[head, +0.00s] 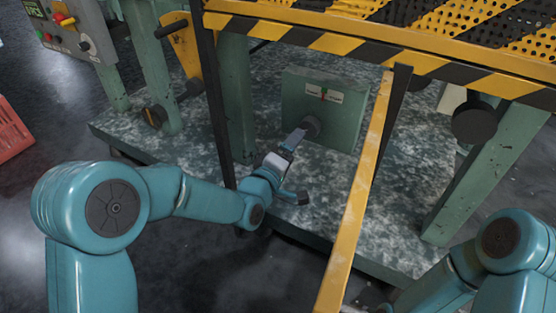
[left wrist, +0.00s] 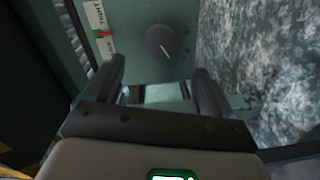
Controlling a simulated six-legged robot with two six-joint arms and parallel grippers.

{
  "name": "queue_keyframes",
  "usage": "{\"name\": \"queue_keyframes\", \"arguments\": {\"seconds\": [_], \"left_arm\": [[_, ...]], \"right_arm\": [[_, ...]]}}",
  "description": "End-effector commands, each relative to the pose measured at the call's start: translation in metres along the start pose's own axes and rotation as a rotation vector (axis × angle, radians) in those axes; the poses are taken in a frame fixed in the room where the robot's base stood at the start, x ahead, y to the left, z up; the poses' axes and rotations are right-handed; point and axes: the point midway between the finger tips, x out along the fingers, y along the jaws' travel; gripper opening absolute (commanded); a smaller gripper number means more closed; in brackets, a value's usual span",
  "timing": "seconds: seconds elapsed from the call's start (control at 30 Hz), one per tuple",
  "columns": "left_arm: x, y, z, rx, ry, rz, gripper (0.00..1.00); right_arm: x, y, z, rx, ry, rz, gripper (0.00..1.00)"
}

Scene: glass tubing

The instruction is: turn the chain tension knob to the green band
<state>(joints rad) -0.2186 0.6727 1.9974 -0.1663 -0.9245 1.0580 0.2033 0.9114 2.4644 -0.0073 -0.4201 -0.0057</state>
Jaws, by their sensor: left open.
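The tension knob (left wrist: 160,41) is a dark round knob with a pale pointer line, on the face of a green box (head: 345,118). In the left wrist view the line slants toward the lower right. A white label strip (left wrist: 96,17) beside it has small red and green marks; its lettering is too small to read surely. My left gripper (left wrist: 160,80) is open, its fingers spread toward the knob, which shows beyond and between the tips. In the head view the gripper (head: 298,138) partly overlaps the knob (head: 312,125); contact cannot be told. My right gripper is out of view.
A yellow rail (head: 357,190) slants down in front of the box's right side. A yellow-black striped guard (head: 320,40) runs overhead. A dark post (head: 213,100) stands left of my left gripper. A control panel (head: 68,25) is at upper left. The speckled base plate (head: 180,150) is mostly bare.

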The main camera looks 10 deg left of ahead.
Motion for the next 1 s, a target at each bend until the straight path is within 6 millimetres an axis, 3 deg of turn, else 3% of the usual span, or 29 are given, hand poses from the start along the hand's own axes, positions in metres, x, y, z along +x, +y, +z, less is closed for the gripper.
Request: {"name": "queue_keyframes", "arguments": {"seconds": [0.1,0.33,0.9,1.0], "left_arm": [[-0.029,0.002,-0.001,-0.001,0.0,-0.003,0.84],[-0.062,0.0,-0.001,-0.001,0.0,-0.001,0.84],[-0.069,0.0,0.0,0.0,0.0,0.0,0.84],[-0.069,0.009,-0.005,-0.001,0.005,-0.004,0.84]], "right_arm": [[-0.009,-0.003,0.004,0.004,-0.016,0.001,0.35],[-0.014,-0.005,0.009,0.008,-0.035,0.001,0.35],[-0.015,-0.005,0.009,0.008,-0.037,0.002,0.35],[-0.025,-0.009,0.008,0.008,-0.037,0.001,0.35]]}}
